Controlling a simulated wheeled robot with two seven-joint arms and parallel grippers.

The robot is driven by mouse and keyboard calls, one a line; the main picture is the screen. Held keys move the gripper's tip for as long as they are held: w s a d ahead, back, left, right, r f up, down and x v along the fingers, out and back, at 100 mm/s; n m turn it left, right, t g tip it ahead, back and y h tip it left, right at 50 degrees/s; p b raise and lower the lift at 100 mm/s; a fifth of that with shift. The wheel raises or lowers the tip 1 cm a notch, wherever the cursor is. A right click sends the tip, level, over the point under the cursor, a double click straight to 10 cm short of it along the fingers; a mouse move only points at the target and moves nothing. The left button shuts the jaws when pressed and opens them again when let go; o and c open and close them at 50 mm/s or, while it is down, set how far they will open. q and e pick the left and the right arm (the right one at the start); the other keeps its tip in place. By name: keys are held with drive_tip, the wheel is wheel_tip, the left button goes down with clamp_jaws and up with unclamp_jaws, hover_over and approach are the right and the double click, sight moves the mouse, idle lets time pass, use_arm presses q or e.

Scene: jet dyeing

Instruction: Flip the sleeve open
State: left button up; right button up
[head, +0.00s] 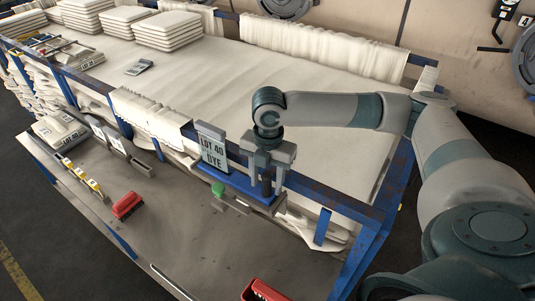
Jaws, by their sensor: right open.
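An upright grey card reading "LOT 40 DYE" (213,151) stands at the cart's front rail, with a blue strip (232,183) below it. This looks like the sleeve; I cannot tell whether any flap on it is open or closed. My right gripper (262,188) points down just to the right of the card, over the right end of the blue strip. It is open, with nothing visibly held. Whether its fingers touch the strip is unclear. My left gripper is not in view.
The cart's white cloth bed (230,88) lies behind the blue rail (335,200), with folded cloth stacks (167,32) at the back left. On the grey lower table (190,240) are a red-and-black brush (128,205), a green piece (218,189) and a red tray (262,291).

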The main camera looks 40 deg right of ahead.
wheel_tip(320, 180, up, 17)
drive_tip(key=b, duration=0.4)
drive_tip(key=shift+s, duration=0.25)
